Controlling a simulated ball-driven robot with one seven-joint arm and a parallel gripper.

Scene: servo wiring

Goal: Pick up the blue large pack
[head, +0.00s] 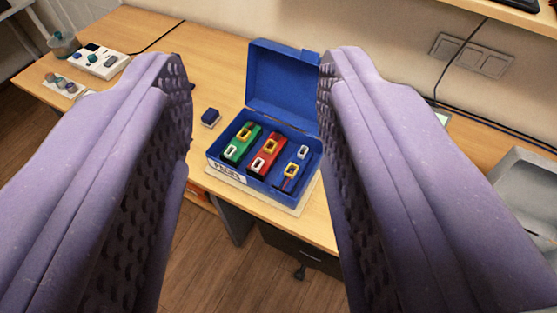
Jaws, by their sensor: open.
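My gripper (258,60) is open, with its two purple ribbed fingers wide apart at the left and right of the view and nothing between their pads. A small dark blue block (210,117) with a pale lower edge lies on the table just left of the blue box. A dark blue bit shows at the inner edge of the left finger, mostly hidden. I cannot tell which of these, if either, is the blue large pack. The open blue box (226,166) stands beyond the fingers, its lid raised at the back.
The box holds a green pack (237,150), a red pack (263,165) and smaller pieces at its right. A white board (96,62) with round parts stands at the far left on the wooden table (215,65). A grey tray (525,185) is at right. A wall rises behind.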

